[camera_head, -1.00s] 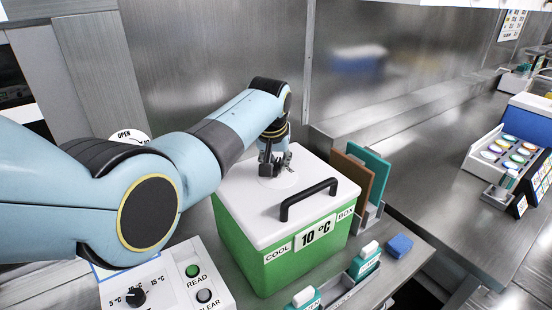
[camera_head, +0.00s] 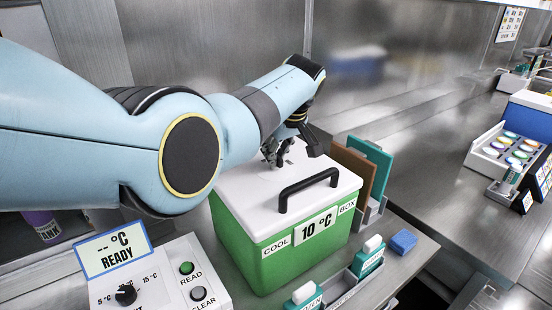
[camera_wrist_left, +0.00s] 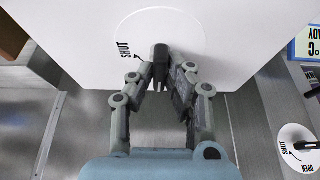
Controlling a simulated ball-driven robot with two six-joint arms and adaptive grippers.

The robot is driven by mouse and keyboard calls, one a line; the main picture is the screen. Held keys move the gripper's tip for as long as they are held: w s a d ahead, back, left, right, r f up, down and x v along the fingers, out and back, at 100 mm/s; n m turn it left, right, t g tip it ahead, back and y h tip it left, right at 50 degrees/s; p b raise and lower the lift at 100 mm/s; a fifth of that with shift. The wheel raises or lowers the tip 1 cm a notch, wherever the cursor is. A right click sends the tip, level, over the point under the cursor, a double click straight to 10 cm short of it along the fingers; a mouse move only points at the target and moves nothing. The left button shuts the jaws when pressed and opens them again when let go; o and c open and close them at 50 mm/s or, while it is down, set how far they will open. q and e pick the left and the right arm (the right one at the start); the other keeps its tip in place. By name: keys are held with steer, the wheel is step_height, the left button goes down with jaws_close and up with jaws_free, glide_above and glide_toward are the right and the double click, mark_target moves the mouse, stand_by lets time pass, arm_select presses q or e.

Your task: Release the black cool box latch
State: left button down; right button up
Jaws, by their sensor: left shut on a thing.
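The cool box (camera_head: 265,240) is green with a white lid (camera_head: 250,195), a black handle (camera_head: 308,190) and a "10 °C" label. It stands on the bench in the middle of the head view. My left gripper (camera_head: 277,157) reaches down to the back part of the lid. In the left wrist view the gripper (camera_wrist_left: 160,78) is shut on the black latch (camera_wrist_left: 160,52). The latch sits on a pale round plate (camera_wrist_left: 135,22) marked "SHUT" on the lid. The gripper hides part of the latch and the plate. My right gripper is in neither view.
A control box (camera_head: 165,285) with a "READY" display (camera_head: 113,252) stands left of the cool box. Brown and teal plates (camera_head: 365,165) stand in a rack on its right. Bottles and a blue block (camera_head: 403,241) are at the front right. A metal wall is behind.

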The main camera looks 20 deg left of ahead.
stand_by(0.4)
arm_select(q)
steer(key=c, duration=1.3)
jaws_free()
steer(key=shift+r, duration=0.1)
steer(key=v, duration=0.7)
steer(key=shift+d+r, duration=0.1)
